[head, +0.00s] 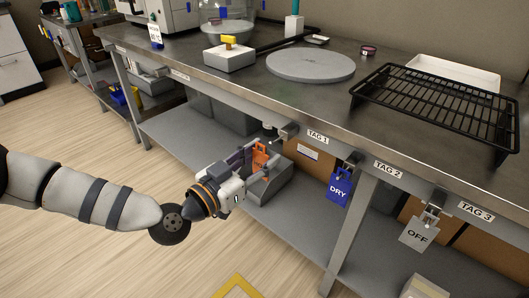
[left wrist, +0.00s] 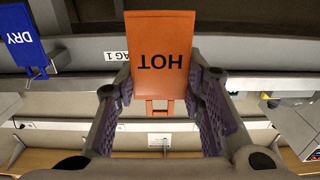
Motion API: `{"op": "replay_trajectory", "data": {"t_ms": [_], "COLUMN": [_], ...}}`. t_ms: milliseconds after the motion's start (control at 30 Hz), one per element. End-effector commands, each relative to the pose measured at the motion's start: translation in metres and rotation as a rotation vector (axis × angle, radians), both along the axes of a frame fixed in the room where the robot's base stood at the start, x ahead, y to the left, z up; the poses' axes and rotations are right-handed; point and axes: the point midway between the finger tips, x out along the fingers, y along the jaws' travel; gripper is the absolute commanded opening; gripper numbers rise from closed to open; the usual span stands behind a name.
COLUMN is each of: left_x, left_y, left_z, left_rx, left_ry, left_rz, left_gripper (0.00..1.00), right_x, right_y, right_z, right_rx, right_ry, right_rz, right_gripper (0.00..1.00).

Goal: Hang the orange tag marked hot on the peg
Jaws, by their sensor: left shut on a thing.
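The orange tag (head: 260,157) marked HOT is held in my left gripper (head: 266,166), just in front of the bench's front edge and left of the TAG 1 label (head: 318,137). In the left wrist view the orange tag (left wrist: 160,55) stands between the two fingers (left wrist: 162,105), its lettering upside down and its loop toward the wrist. A peg bracket (head: 287,132) shows on the edge above the gripper, left of the TAG 1 label; the tag is apart from it in the head view. In the wrist view I cannot make out this peg. My right gripper is out of view.
A blue DRY tag (head: 340,187) hangs left of the TAG 2 label (head: 388,170). A grey OFF tag (head: 418,234) hangs left of the TAG 3 label (head: 475,212). A bench leg (head: 350,232) and lower shelf (head: 200,130) lie below.

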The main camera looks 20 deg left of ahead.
Motion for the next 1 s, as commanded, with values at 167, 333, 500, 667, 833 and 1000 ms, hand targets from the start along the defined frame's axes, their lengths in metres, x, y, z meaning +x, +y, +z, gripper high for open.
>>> {"op": "replay_trajectory", "data": {"t_ms": [167, 333, 500, 667, 833, 1000], "left_x": [-0.009, -0.017, -0.026, -0.033, -0.041, -0.045], "left_y": [0.003, 0.007, 0.009, 0.012, 0.015, 0.016], "left_z": [0.001, 0.001, 0.002, 0.002, 0.002, 0.002], "left_rx": [-0.001, -0.001, 0.0, 0.0, -0.001, -0.001], "left_ry": [0.001, 0.001, 0.0, 0.0, 0.0, 0.0], "left_rz": [0.0, 0.0, 0.0, 0.0, 0.0, 0.0], "left_gripper": [0.1, 0.1, 0.1, 0.1, 0.1, 0.1], "right_x": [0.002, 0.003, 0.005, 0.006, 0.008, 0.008], "right_y": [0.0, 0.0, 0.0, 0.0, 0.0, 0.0], "right_z": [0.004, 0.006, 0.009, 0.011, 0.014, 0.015], "right_rx": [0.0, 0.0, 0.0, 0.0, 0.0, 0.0], "right_ry": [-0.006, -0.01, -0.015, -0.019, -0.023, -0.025], "right_rz": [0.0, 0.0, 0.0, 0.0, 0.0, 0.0], "right_gripper": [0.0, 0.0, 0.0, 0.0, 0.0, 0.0]}}
